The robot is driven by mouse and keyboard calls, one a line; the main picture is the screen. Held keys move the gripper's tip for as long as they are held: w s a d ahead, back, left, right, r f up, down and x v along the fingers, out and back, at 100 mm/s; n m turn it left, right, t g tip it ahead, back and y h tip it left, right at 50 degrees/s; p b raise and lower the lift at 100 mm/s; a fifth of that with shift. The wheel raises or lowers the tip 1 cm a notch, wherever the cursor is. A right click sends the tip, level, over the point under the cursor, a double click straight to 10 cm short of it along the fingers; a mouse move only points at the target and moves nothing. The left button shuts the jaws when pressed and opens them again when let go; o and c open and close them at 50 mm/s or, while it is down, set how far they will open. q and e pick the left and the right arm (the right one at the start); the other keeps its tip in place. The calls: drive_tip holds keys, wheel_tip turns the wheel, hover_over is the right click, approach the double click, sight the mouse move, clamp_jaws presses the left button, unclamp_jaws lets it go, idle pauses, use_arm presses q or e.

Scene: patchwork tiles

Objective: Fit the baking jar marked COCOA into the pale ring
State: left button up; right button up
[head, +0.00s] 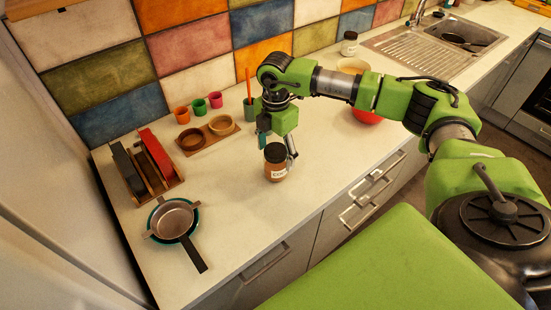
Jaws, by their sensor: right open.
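The baking jar (275,165) has a dark lid, brown contents and a white label whose visible letters look like the start of COCOA. It stands upright on the counter near the front edge. My right gripper (278,147) is open above and around the top of the jar, with a finger to either side; whether they touch it I cannot tell. The pale ring (222,125) sits on a wooden board (207,136) behind and left of the jar, beside a dark brown ring (190,139). The pale ring looks empty. My left gripper is not in view.
Orange, green and pink cups (199,106) stand behind the board, with a utensil pot (249,107) to their right. A rack (154,170) and pans (173,221) are at left. A red bowl (366,117) is behind my arm. Counter between jar and board is clear.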

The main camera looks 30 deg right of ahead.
drive_tip(key=shift+f+p, duration=0.55)
drive_tip(key=shift+f, duration=1.3)
drive_tip(key=c, duration=1.4)
drive_tip(key=shift+c, duration=0.2)
drive_tip(key=shift+r, duration=0.15)
